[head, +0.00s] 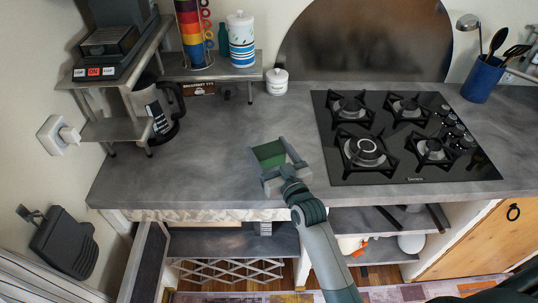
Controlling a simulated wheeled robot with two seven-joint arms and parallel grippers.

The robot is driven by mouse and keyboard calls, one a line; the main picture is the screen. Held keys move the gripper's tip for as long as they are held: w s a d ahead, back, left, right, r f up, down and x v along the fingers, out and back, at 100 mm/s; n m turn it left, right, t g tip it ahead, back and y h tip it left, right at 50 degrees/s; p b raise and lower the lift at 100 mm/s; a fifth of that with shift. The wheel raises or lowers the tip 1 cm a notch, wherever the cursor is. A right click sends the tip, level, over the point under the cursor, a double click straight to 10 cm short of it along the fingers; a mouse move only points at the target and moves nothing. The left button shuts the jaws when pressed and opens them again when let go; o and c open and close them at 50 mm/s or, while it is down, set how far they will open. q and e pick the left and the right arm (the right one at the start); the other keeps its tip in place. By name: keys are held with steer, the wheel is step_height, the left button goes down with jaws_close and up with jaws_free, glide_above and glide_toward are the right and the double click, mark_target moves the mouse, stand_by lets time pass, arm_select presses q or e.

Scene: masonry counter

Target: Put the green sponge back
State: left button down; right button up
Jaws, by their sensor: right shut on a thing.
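The green sponge (269,153) is between the fingers of my right gripper (272,158), above or on the grey counter (215,150), left of the stove. The gripper is shut on it, with a finger on either side. I cannot tell whether the sponge touches the counter. My right arm reaches up from the bottom of the view. My left gripper is not in view.
The black gas stove (395,180) lies right of the gripper. A metal shelf (205,72) with cups and canisters stands at the back left, beside a coffee pot (160,112). A blue utensil pot (482,80) stands at the back right. The counter's left part is clear.

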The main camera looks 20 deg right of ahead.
mark_target(273, 162)
step_height(273, 162, down, 2)
steer(key=shift+f, duration=0.3)
steer(key=o, duration=1)
steer(key=shift+f, duration=0.1)
steer(key=shift+c, duration=0.2)
steer(key=shift+s+d, duration=0.1)
steer(key=shift+s, duration=0.45)
steer(key=s, duration=0.3)
steer(key=s+b, duration=0.1)
steer(key=s, duration=0.2)
steer(key=s+d+b, duration=0.1)
steer(key=s, duration=0.3)
steer(key=shift+s+d+b, duration=0.1)
steer(key=shift+s+b, duration=0.2)
steer(key=shift+s, duration=0.15)
